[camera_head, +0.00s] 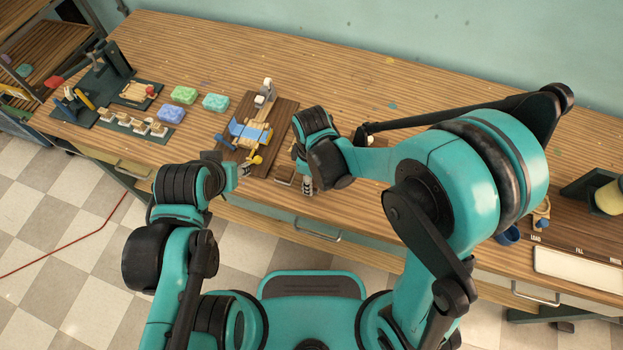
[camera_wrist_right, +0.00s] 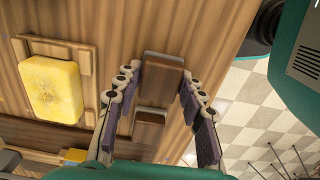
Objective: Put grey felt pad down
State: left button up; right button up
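In the right wrist view, a brown block with a grey strip along its far edge (camera_wrist_right: 163,75), which I take for the grey felt pad, lies between the fingertips of my right gripper (camera_wrist_right: 162,80). Both fingertips meet its sides. Its underside is hidden, so its contact with the wood below is unclear. In the head view my right gripper (camera_head: 308,186) points down near the table's front edge, and the pad cannot be made out there. My left gripper (camera_head: 244,169) is by the front of a wooden board (camera_head: 283,118); its fingers are too small to read.
A similar small brown piece (camera_wrist_right: 150,117) lies close to the right gripper. A yellow soap bar (camera_wrist_right: 52,88) sits in a wooden holder to its left. The board carries a blue and yellow fixture (camera_head: 250,132). Green soap (camera_head: 184,95) and blue soap (camera_head: 171,116) lie farther left.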

jog(key=o, duration=0.3)
jog(key=shift+o, duration=0.2)
jog(key=shift+r, duration=0.1)
notch_tip(320, 180, up, 12)
jog(key=p, duration=0.5)
jog(key=s+d+r+m+t, duration=0.2)
jog(key=d+r+m+t, duration=0.1)
jog(key=d+m, duration=0.4)
jog(key=s+d+r+m+t, duration=0.3)
jog(key=d+m, duration=0.4)
jog(key=d, duration=0.4)
notch_tip(320, 180, up, 2)
jog(key=shift+r+t, duration=0.15)
jog(key=shift+t, duration=0.45)
jog(key=shift+a, duration=0.1)
